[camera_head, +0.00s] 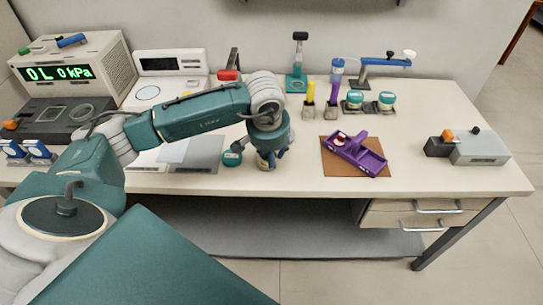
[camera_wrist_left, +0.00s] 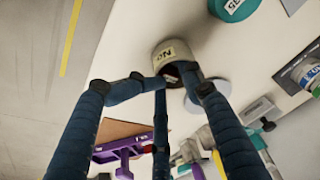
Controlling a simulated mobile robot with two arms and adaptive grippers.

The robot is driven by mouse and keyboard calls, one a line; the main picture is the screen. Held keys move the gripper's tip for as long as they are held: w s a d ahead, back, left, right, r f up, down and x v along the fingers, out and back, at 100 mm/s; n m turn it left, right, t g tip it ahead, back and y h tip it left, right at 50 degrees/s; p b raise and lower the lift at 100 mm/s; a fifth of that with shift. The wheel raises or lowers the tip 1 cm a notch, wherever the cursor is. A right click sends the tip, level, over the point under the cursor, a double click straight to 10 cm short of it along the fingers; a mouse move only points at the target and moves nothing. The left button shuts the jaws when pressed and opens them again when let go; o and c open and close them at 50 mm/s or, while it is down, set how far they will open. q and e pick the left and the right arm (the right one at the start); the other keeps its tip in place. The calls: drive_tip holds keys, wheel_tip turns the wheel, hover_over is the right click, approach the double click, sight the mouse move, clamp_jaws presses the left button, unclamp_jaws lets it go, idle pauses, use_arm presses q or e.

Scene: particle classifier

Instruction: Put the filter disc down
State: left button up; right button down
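My left gripper (camera_head: 267,160) is low over the front middle of the table, and its fingertips are hard to make out in the head view. In the left wrist view its fingers (camera_wrist_left: 170,80) converge closely at the mouth of a labelled round container (camera_wrist_left: 172,52). A pale round disc (camera_wrist_left: 222,88), possibly the filter disc, shows beside the container, partly hidden behind one finger. I cannot tell whether it is touched by the fingers. I cannot tell whether anything is between the fingertips. My right gripper is not in view.
A teal-lidded jar (camera_head: 232,158) stands just left of my gripper. A purple holder (camera_head: 362,158) sits on a brown mat (camera_head: 328,168) to the right. Yellow and purple tubes and teal jars (camera_head: 386,99) stand behind. The table's front edge is close.

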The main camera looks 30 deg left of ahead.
use_arm(q)
drive_tip(key=shift+s+a+f, duration=0.55)
drive_tip(key=shift+f, duration=0.1)
drive_tip(key=shift+r, duration=0.15)
drive_tip(key=shift+r+p, duration=0.3)
drive_tip(key=shift+p, duration=0.2)
drive_tip(key=shift+r+p, duration=0.5)
drive_tip(key=shift+p, duration=0.05)
drive_tip(key=b+v, duration=0.1)
drive_tip(key=v, duration=1)
drive_tip(key=shift+w+r+b, duration=0.25)
drive_tip(key=shift+r+b, duration=0.1)
drive_tip(key=shift+r, duration=0.15)
drive_tip(key=shift+d, duration=0.2)
